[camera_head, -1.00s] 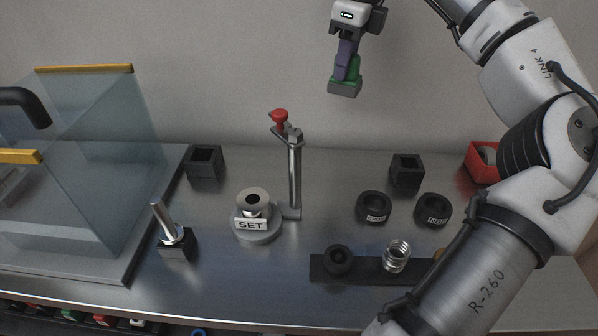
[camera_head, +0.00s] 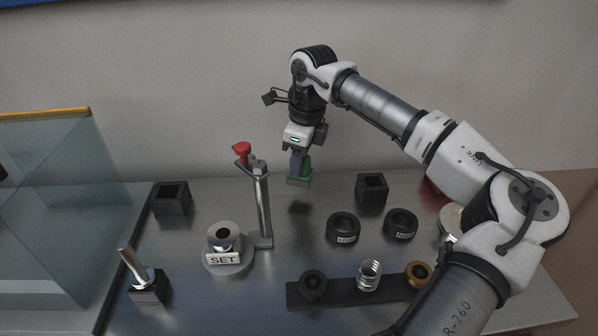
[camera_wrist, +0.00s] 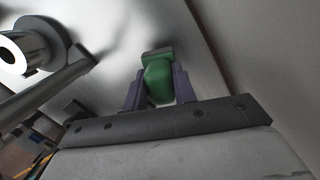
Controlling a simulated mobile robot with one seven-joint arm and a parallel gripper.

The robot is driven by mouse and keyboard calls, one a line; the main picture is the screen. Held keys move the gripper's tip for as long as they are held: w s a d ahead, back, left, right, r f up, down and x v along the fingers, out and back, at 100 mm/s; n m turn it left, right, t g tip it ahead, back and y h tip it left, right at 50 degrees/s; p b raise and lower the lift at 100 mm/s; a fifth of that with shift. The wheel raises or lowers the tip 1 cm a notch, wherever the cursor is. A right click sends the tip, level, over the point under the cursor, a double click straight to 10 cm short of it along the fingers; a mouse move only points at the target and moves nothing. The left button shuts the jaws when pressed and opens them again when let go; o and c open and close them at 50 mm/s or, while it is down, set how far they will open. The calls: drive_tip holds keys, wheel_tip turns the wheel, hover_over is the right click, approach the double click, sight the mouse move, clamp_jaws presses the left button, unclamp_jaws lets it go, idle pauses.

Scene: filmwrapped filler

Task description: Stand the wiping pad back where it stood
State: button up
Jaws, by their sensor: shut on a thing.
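The pad is near the back of the steel table, left of an empty black square holder (camera_head: 371,188). It appears to hang just above the surface; the exact gap is unclear.
A post with a red knob (camera_head: 242,149) stands left of the pad, beside the SET fixture (camera_head: 222,258). Another square holder (camera_head: 171,200) is further left. Two black rings (camera_head: 343,228) and a black rack (camera_head: 340,290) with parts lie in front. A glass enclosure (camera_head: 50,210) stands left.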

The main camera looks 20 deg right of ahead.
drive_tip(key=shift+f, duration=1.95)
drive_tip(key=shift+f, duration=0.1)
drive_tip(key=o, duration=1)
drive_tip(key=shift+o, duration=0.2)
drive_tip(key=r, duration=0.8)
drive_tip(key=s+d+r+b, duration=0.1)
drive_tip(key=r, duration=0.3)
drive_tip(key=shift+r, duration=0.1)
